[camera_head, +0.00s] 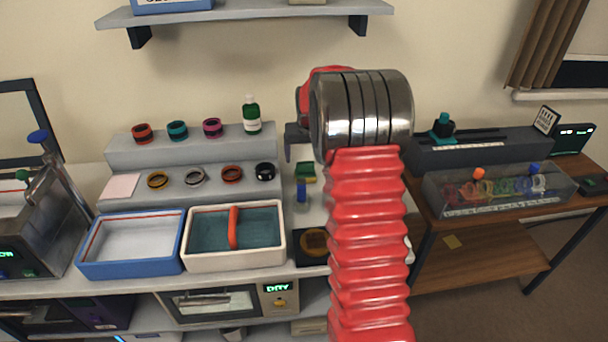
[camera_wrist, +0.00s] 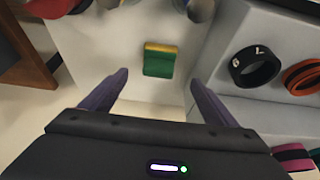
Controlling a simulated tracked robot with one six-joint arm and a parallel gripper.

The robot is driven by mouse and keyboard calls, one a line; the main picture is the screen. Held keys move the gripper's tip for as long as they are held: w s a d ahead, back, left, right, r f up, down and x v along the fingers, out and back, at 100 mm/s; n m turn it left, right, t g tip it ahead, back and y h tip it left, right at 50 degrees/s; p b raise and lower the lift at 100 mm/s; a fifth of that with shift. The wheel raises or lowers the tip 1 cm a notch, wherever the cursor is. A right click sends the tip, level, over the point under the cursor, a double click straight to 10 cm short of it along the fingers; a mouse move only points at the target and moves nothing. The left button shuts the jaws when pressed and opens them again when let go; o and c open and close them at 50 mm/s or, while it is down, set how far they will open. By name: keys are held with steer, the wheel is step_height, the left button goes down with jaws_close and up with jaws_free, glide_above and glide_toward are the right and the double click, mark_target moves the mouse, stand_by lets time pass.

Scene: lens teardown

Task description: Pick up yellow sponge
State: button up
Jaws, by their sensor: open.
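The sponge (camera_wrist: 158,60) shows in the wrist view as a small block, mostly green with a yellow strip along its far edge. It lies on the light bench top, just beyond my gripper (camera_wrist: 158,80), between the lines of its two fingers. The fingers are spread apart with nothing between them. In the head view the sponge (camera_head: 306,171) shows beside my arm, behind a small blue-topped item. There my gripper (camera_head: 294,142) is mostly hidden behind the arm's metal and red parts.
A stepped grey stand (camera_head: 190,150) with several coloured rings and a green bottle (camera_head: 251,116) is left of the sponge. A blue-rimmed tray (camera_head: 131,270) and a white tray (camera_head: 235,264) stand in front. A wooden table (camera_head: 500,213) with a clear case is at right.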

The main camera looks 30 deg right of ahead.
mark_target(305, 164)
steer(key=shift+x, duration=2.45)
steer(key=shift+x, duration=2.55)
steer(key=shift+d, duration=0.15)
steer(key=shift+c, duration=0.4)
steer(key=c, duration=1.1)
